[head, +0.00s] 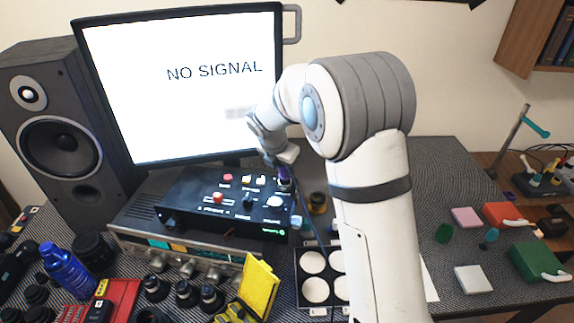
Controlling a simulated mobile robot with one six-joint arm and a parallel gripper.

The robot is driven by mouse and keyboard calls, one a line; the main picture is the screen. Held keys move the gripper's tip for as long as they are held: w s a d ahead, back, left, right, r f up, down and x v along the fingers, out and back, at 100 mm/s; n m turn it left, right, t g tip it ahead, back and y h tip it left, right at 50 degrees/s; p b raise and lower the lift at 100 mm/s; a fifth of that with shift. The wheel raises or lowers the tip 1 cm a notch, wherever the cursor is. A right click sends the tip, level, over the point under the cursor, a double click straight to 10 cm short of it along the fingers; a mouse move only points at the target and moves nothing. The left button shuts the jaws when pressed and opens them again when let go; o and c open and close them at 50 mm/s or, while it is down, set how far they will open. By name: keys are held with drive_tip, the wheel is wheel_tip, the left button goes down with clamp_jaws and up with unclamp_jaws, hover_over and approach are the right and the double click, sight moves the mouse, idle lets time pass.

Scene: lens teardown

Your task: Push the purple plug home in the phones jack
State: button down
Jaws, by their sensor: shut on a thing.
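The black control box (200,213) sits in front of the monitor, with knobs, coloured parts and small labels on its top. My gripper (280,166) is over the box's right rear part, pointing down and shut on the purple plug (284,174). A dark cable runs down from the plug past the box's right side. The plug is at or just above a socket near the right rear corner. The phones label is too small to read, and I cannot tell how deep the plug sits.
A monitor (185,85) reading NO SIGNAL stands close behind the box. A speaker (57,140) is at left. The box rests on a silver unit (130,243). A tray with white discs (314,262) lies front right, partly behind my arm. Lens parts crowd the front left.

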drive_tip(key=shift+f+b, duration=0.4)
drive_tip(key=shift+f, duration=0.55)
idle(0.5)
drive_tip(key=c, duration=1.1)
unclamp_jaws()
drive_tip(key=shift+r, duration=0.1)
drive_tip(key=b+v, duration=0.1)
drive_tip(key=v, duration=0.6)
drive_tip(key=shift+s+a+r, duration=0.15)
drive_tip(key=shift+r, duration=0.05)
drive_tip(key=shift+s+r, duration=0.1)
drive_tip(key=s+d+r+m, duration=0.4)
drive_tip(key=s+d+m, duration=0.4)
drive_tip(key=s+d+m+y, duration=0.1)
drive_tip(key=s+d+m, duration=0.2)
drive_tip(key=s+m, duration=0.7)
drive_tip(key=s+d+f+m+y, duration=0.1)
drive_tip(key=s+d+m, duration=0.3)
drive_tip(key=s+m, duration=0.6)
drive_tip(key=shift+s+d+m+y, duration=0.15)
drive_tip(key=shift+s+m+y, duration=0.2)
drive_tip(key=shift+s, duration=0.8)
